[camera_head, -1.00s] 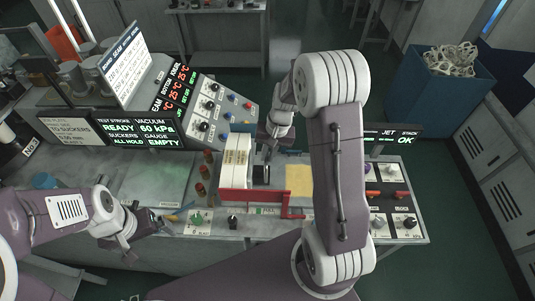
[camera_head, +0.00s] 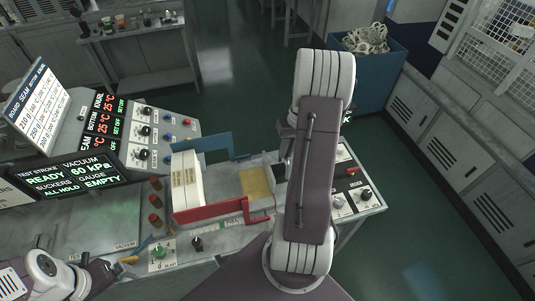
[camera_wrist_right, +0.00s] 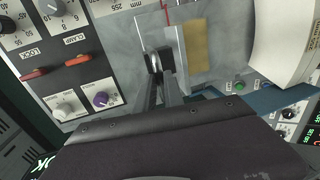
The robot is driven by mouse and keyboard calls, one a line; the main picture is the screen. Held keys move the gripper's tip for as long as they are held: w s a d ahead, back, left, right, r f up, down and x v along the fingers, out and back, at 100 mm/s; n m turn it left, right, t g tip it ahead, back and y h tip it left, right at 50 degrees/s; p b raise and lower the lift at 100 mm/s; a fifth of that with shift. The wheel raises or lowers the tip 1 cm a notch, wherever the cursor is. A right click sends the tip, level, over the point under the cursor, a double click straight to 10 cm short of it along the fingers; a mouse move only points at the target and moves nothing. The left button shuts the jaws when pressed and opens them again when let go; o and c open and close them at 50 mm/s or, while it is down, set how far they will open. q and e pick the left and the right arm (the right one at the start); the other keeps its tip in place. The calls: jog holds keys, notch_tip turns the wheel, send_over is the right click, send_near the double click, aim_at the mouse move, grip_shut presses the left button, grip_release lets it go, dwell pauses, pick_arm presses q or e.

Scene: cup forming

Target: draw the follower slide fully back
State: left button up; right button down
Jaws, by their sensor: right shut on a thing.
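The follower slide (camera_wrist_right: 168,42) is a pale upright plate with a dark handle, seen in the right wrist view. My right gripper (camera_wrist_right: 158,82) is shut on its handle. In the head view my right forearm covers most of this gripper, and only a dark part of the follower (camera_head: 280,172) shows beside the arm. The follower stands right of the yellow pad (camera_head: 255,183), apart from the white stack (camera_head: 186,182). My left gripper (camera_head: 112,270) is low at the left edge; its finger gap is unclear.
A red rail (camera_head: 210,211) runs in front of the track and a blue rail (camera_head: 205,142) behind it. Knob panels (camera_head: 352,195) flank the right end. Status screens (camera_head: 75,175) stand left. A blue bin (camera_head: 380,75) is beyond the bench.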

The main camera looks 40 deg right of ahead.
jog(key=shift+s+d+r, duration=0.1)
jog(key=shift+s+d, duration=0.05)
jog(key=shift+d, duration=0.45)
jog(key=shift+s+d+r, duration=0.1)
jog(key=shift+s+d, duration=0.05)
jog(key=shift+d, duration=0.4)
jog(key=c, duration=1.5)
grip_release()
jog(key=shift+d+f, duration=0.1)
jog(key=shift+o, duration=0.2)
jog(key=shift+d+f, duration=0.1)
jog(key=shift+f, duration=0.05)
notch_tip(320, 180, up, 9)
jog(key=d+b, duration=0.1)
jog(key=shift+s+d+b, duration=0.3)
jog(key=shift+s+b, duration=0.1)
